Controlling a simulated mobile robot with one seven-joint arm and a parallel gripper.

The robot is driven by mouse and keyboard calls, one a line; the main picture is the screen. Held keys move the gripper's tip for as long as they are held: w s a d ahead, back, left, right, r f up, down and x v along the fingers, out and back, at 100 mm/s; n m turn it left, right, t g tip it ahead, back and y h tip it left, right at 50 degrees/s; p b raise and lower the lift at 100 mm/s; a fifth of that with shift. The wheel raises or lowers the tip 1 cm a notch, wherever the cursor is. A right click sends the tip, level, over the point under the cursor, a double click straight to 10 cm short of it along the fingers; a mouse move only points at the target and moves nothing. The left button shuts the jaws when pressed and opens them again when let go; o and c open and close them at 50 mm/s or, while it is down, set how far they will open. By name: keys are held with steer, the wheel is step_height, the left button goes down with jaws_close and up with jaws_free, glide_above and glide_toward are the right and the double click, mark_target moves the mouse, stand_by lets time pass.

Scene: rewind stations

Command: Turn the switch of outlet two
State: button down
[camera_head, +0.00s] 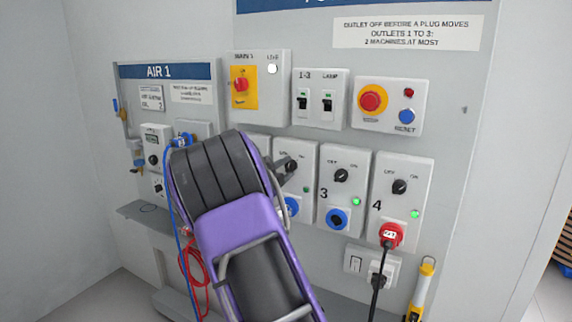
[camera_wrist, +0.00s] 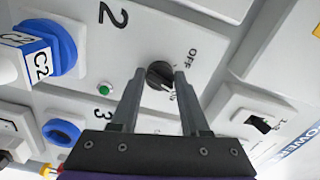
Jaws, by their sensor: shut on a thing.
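Outlet two is a white panel marked 2 (camera_wrist: 125,40), with OFF and ON printed beside a round black rotary switch (camera_wrist: 158,74). My gripper (camera_wrist: 160,76) is shut on this switch, one finger on each side. The fingers partly hide the ON print, and I cannot tell exactly which way the switch points. The outlet's green lamp (camera_wrist: 105,88) shows a dull green. A plug labelled C2 (camera_wrist: 38,60) sits in its blue socket. In the head view my gripper (camera_head: 284,168) is at the same panel (camera_head: 305,155), and my purple arm hides much of it.
Outlet 3 (camera_head: 345,190) and outlet 4 (camera_head: 402,200), with a red plug (camera_head: 391,235), stand to the right, lamps lit green. A red stop button (camera_head: 373,99) and the 1-3 breakers (camera_head: 303,102) are above. Hoses and cables hang at the AIR 1 panel (camera_head: 168,75).

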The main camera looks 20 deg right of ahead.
steer(key=n+p, duration=0.4)
steer(key=n, duration=0.2)
steer(key=shift+r+n, duration=0.1)
steer(key=shift+n, duration=0.2)
steer(key=n+p, duration=0.2)
steer(key=n, duration=0.1)
steer(key=shift+f+n+p, duration=0.2)
steer(key=shift+n+p, duration=0.6)
steer(key=shift+n, duration=0.8)
steer(key=shift+c, duration=2.1)
jaws_free()
